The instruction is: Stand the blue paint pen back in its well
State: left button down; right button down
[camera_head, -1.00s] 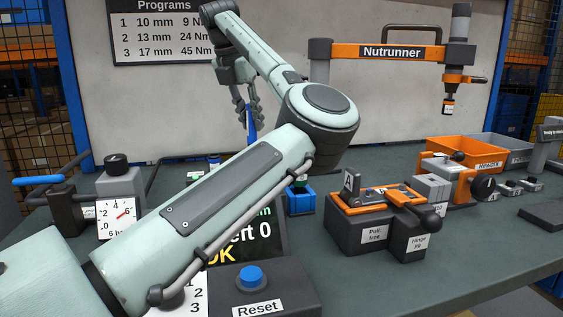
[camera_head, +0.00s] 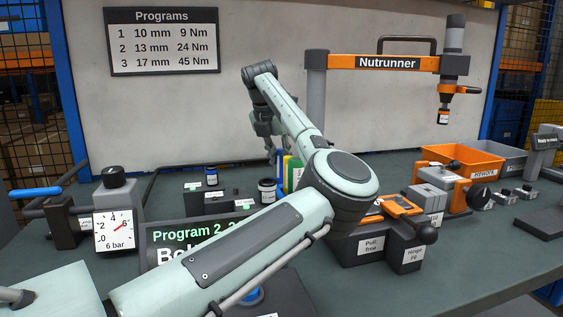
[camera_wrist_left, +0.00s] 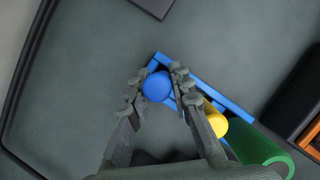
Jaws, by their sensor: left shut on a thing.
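My left gripper (camera_head: 269,148) hangs over the back of the bench, its fingers pointing down. In the left wrist view its two fingers (camera_wrist_left: 157,92) are shut around the blue paint pen (camera_wrist_left: 156,87), seen end-on from above. The pen looks roughly upright, at the left end of a blue rack (camera_wrist_left: 225,99). A yellow pen (camera_wrist_left: 216,122) and a green pen (camera_wrist_left: 261,149) stand in line in the rack. The blue pen's lower end and its well are hidden, so I cannot tell how deep it sits. My right gripper is not in view.
My left arm hides part of the screen (camera_head: 170,233) and the rack's front. A black fixture marked "Pull free" (camera_head: 370,246) stands to the right, dark blocks with small jars (camera_head: 267,190) to the left. The Nutrunner's orange arm (camera_head: 350,62) crosses overhead at back right.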

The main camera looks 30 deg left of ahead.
aim_at(279, 151)
pick_arm(q)
jog(key=shift+f, duration=0.1)
jog(key=c, duration=1.7)
grip_release()
jog(key=o, duration=0.3)
jog(key=shift+o, duration=0.2)
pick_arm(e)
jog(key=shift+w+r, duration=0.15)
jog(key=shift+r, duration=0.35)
pick_arm(q)
jog(key=shift+r, duration=0.3)
jog(key=v, duration=0.2)
jog(key=shift+s+r, duration=0.1)
jog(key=shift+r, duration=0.25)
jog(key=v, duration=0.9)
jog(key=shift+b, duration=0.35)
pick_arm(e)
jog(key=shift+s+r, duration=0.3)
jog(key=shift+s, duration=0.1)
